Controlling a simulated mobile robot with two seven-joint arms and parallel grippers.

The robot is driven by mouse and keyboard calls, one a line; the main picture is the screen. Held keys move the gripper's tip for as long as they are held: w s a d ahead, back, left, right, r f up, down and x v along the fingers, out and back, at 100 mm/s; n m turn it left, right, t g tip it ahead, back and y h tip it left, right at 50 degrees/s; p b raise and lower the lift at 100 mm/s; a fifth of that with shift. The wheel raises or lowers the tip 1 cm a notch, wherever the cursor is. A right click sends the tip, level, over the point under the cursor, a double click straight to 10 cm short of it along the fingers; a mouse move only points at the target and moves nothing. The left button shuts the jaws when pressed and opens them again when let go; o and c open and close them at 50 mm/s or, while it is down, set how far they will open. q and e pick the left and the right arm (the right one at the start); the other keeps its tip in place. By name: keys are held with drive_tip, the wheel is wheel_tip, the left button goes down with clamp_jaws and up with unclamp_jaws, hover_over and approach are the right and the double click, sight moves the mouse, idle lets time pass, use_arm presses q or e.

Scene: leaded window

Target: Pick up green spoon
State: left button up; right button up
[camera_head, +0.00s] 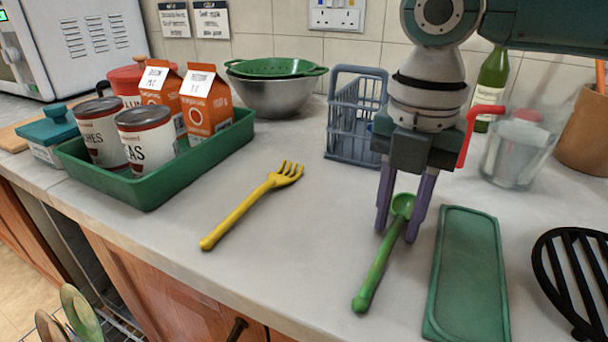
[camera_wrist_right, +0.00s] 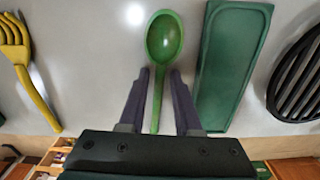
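The green spoon (camera_head: 375,274) lies on the counter, its bowl pointing to the back and its handle toward the front edge. My right gripper (camera_head: 397,235) points down over it, with its two purple fingers on either side of the handle just below the bowl. In the right wrist view the spoon (camera_wrist_right: 164,38) runs between the fingertips of my right gripper (camera_wrist_right: 160,72), with small gaps showing on both sides. The gripper is open, and whether its tips touch the counter is unclear. My left gripper is not in view.
A yellow fork (camera_head: 248,205) lies left of the spoon. A green tray (camera_head: 466,275) lies close on the right, with a black grate (camera_head: 575,280) beyond. A grey rack (camera_head: 350,145) stands behind. A green bin (camera_head: 150,190) holds cans and cartons at left.

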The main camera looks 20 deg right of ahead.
sight(397, 222)
clamp_jaws()
idle(0.4)
wheel_tip(397, 222, up, 20)
drive_tip(key=p, duration=0.3)
